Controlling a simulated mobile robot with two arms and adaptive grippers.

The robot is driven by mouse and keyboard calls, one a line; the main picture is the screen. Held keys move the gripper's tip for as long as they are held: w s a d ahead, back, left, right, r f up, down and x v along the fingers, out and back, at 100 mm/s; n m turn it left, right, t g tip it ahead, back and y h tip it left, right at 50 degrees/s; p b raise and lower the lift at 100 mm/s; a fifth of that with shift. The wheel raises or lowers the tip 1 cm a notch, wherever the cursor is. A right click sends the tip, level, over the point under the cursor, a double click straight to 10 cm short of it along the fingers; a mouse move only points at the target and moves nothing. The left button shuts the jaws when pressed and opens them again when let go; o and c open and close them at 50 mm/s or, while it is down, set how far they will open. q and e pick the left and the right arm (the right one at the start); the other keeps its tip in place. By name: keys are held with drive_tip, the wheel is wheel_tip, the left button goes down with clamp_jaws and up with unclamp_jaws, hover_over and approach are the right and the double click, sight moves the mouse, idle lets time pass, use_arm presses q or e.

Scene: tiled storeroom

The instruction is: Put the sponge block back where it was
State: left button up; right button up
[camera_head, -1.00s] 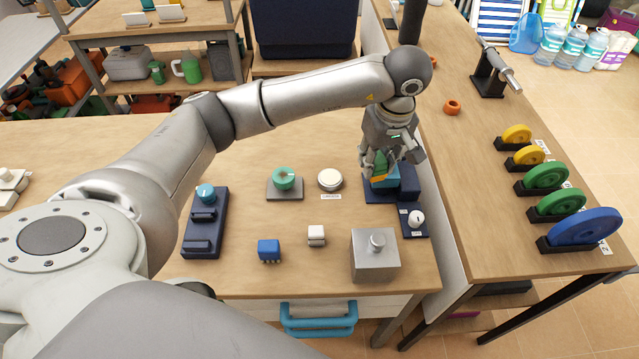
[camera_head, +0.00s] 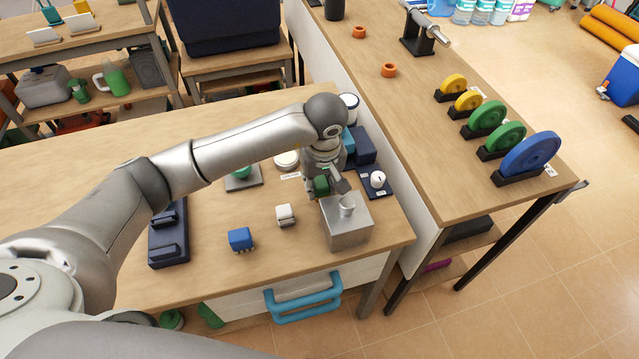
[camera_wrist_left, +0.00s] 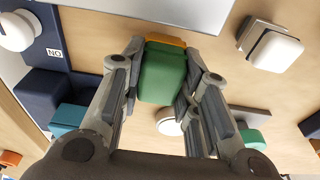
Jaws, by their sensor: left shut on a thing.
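The sponge block (camera_head: 321,186) is green; the left wrist view (camera_wrist_left: 162,76) also shows an orange end on it. My left gripper (camera_head: 325,190) is shut on it, one finger on each side. It holds the block up beside the back left of the grey metal box (camera_head: 346,228). In the left wrist view the gripper (camera_wrist_left: 165,58) points at the bench top, and the block's orange end lies toward the fingertips. The gripper hides part of the block in the head view. My right gripper is not in view.
A navy holder (camera_head: 363,146) with a teal block (camera_head: 348,140) stands behind the gripper. A switch plate (camera_head: 376,182) is to the right. A white block (camera_head: 285,215) and a blue block (camera_head: 240,239) lie to the left.

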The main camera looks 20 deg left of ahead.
sight(322, 187)
use_arm(q)
drive_tip(key=shift+f, duration=0.8)
drive_tip(key=o, duration=1)
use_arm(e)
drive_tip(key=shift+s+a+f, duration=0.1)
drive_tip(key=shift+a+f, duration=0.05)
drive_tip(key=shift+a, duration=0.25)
use_arm(q)
drive_tip(key=shift+r, duration=0.35)
drive_tip(key=r, duration=0.3)
drive_tip(key=s+r+b, duration=0.1)
drive_tip(key=r, duration=0.3)
drive_tip(key=d+r, duration=0.1)
drive_tip(key=r, duration=0.3)
drive_tip(key=shift+s+r, duration=0.25)
drive_tip(key=shift+s, duration=0.05)
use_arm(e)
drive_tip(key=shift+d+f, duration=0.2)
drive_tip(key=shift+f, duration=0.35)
